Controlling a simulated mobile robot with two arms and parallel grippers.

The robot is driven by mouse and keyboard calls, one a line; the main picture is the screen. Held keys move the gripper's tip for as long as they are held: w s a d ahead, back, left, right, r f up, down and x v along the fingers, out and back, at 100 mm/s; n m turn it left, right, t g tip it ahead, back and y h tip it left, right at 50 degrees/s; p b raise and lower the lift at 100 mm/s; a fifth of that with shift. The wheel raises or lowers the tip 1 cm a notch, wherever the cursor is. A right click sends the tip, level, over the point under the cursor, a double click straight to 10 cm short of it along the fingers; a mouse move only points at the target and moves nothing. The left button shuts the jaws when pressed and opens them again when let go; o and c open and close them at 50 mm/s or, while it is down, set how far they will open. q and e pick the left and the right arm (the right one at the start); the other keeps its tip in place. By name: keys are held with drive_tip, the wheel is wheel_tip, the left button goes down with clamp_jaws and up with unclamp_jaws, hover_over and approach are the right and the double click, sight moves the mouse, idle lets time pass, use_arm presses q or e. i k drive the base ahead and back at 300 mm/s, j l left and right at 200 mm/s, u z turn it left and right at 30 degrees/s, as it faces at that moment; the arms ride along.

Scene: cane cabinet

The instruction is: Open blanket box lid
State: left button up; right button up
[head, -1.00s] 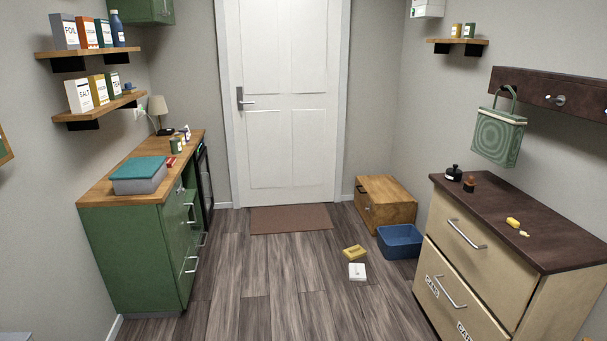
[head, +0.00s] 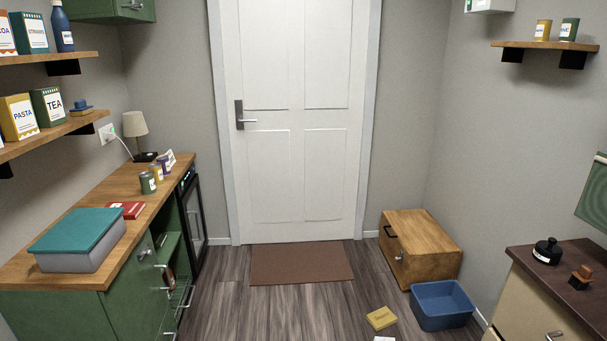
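The blanket box is most likely the wooden box (head: 424,246) on the floor in the far right corner, right of the door. Its lid looks shut. Its front, facing left, has a dark handle and a small metallic fitting. Neither of my grippers shows in the head view, so their state cannot be seen.
A blue bin (head: 441,304) stands on the floor just in front of the box. A yellow item (head: 381,318) lies on the floor nearby. A brown mat (head: 301,263) lies before the white door (head: 295,110). Green cabinets (head: 60,315) stand left, a dark-topped cabinet (head: 590,302) right. The floor between is mostly clear.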

sight(415, 230)
drive_tip(key=i+j, duration=0.1)
drive_tip(key=i, duration=2.05)
drive_tip(key=l+z, duration=0.05)
drive_tip(key=l, duration=0.05)
